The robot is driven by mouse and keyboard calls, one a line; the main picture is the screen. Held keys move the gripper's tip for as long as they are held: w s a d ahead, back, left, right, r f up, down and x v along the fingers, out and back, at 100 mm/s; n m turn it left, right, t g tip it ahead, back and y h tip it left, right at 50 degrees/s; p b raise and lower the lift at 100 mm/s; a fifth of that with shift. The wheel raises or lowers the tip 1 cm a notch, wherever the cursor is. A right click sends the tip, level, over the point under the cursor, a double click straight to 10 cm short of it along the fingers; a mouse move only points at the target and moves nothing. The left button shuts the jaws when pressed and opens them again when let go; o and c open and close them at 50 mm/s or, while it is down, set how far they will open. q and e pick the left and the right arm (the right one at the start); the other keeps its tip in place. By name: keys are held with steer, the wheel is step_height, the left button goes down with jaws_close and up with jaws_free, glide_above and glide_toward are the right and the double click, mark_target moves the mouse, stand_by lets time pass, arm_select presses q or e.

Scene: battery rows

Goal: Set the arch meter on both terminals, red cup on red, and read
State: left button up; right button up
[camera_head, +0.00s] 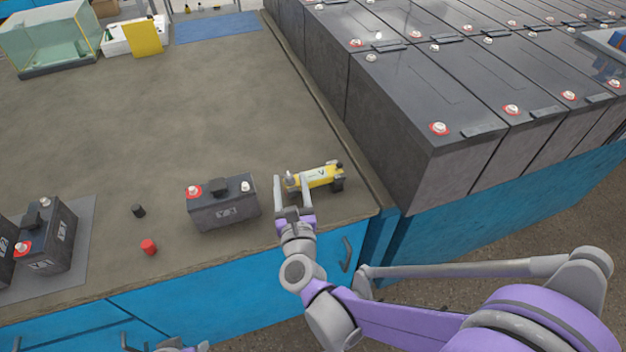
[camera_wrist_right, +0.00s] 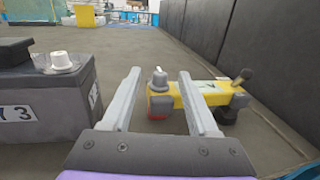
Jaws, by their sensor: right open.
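The yellow arch meter (camera_head: 322,177) stands on the bench near its right edge. In the right wrist view the meter (camera_wrist_right: 205,97) has a grey knob on top, a dark handle at right and a bit of red low at its left end. My right gripper (camera_head: 291,184) is open, with the meter's knob end seen between its fingers (camera_wrist_right: 160,80); I cannot tell if they touch. The dark battery (camera_head: 224,208) stands just left, with a red-ringed terminal (camera_head: 194,191) and a plain terminal (camera_head: 245,186). Grey parts, perhaps my left gripper (camera_head: 180,347), show at the bottom edge.
A red cap (camera_head: 149,247) and a black cap (camera_head: 138,211) lie left of the battery. More batteries (camera_head: 50,240) stand on a grey mat (camera_head: 80,225) at left. Large battery rows (camera_head: 400,150) wall off the right. The bench middle (camera_head: 190,110) is clear.

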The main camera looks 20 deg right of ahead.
mark_target(289, 174)
steer(key=w, duration=0.3)
steer(key=w+d+b, duration=0.1)
steer(key=w, duration=0.1)
steer(key=shift+w, duration=0.25)
jaws_close()
stand_by(1.2)
